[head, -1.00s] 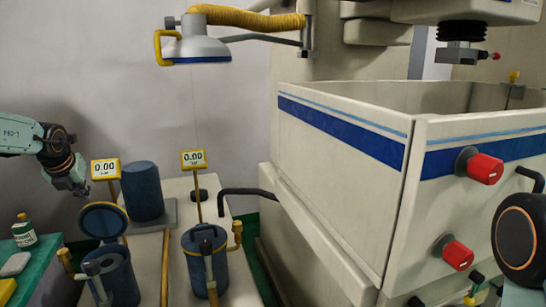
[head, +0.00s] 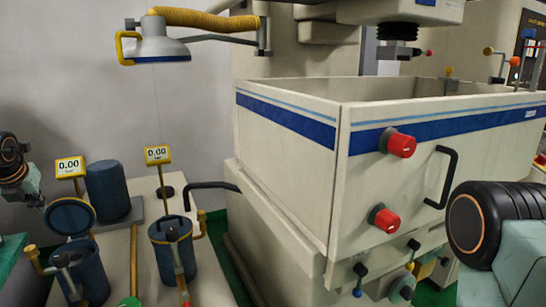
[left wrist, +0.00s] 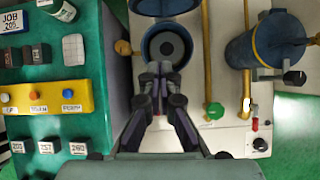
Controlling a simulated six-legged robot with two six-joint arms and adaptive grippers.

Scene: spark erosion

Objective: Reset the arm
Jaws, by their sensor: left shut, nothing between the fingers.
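My left gripper (head: 38,203) is at the left edge of the head view, pointing down, close to the open blue canister (head: 85,280). In the left wrist view my left gripper (left wrist: 160,68) is shut and empty, with its fingertips over the near side of that canister's mouth. I cannot tell the height between them. Part of my right arm shows at the right edge of the head view; its gripper is out of view.
A second blue canister (head: 174,252) and a blue cylinder (head: 107,190) stand on the pale bench (head: 205,285). Two 0.00 displays rise on posts. The large white tank (head: 290,165) with red knobs fills the middle. A green table (left wrist: 105,110) holds labelled blocks and a yellow button box (left wrist: 45,98).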

